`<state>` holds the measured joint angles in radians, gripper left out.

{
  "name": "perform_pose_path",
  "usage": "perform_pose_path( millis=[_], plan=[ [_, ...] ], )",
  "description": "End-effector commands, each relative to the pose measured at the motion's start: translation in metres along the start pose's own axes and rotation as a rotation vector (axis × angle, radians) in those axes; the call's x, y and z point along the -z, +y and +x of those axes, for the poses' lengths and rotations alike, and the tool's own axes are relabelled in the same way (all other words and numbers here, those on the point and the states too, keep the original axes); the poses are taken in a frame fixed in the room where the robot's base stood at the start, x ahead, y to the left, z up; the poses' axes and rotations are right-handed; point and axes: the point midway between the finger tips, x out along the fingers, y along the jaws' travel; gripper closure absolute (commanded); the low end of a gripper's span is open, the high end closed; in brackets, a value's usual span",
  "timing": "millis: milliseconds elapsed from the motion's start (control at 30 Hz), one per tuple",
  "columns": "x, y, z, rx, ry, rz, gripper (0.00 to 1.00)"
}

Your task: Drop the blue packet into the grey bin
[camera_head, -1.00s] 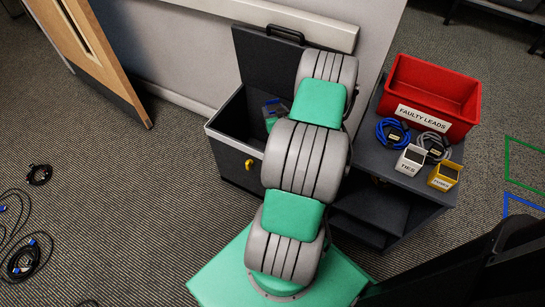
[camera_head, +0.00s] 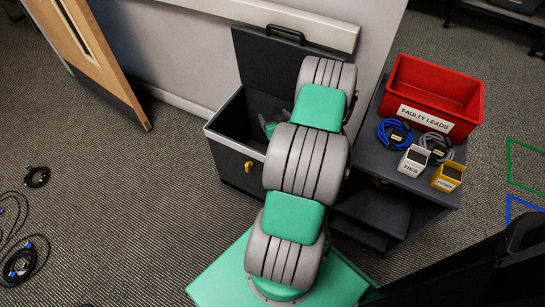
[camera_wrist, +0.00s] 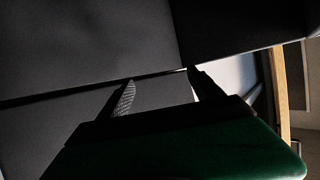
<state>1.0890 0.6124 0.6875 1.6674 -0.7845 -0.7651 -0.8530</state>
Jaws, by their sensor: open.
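The grey bin (camera_head: 231,157) stands against the wall, a dark box with a pale rim and its lid (camera_head: 268,67) raised. My gripper (camera_head: 269,128) is over the bin's opening, largely hidden behind my arm. In the wrist view my gripper (camera_wrist: 160,74) has its two fingers apart with nothing between them. Dark flat surfaces fill most of that view. The blue packet is not visible in either current view; the bin's floor is hidden.
A dark cabinet (camera_head: 405,178) stands right of the bin. On it are a red FAULTY LEADS tray (camera_head: 428,82), coiled blue (camera_head: 394,132) and grey cables, a white TIES box (camera_head: 413,160) and a yellow box (camera_head: 447,177). Cables lie on the floor at left.

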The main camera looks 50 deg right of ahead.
Motion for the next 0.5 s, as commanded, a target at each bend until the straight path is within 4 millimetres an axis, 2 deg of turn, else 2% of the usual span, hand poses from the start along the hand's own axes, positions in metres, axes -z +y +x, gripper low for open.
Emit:
perform_pose_path(
  millis=[133,400,500],
  plan=[
    [0.0,0.001,-0.012,-0.003,-0.002,0.002,0.25],
    [0.001,0.002,-0.065,-0.004,-0.001,0.004,0.25],
    [0.001,0.001,-0.075,-0.001,-0.001,0.002,0.25]
  ],
)
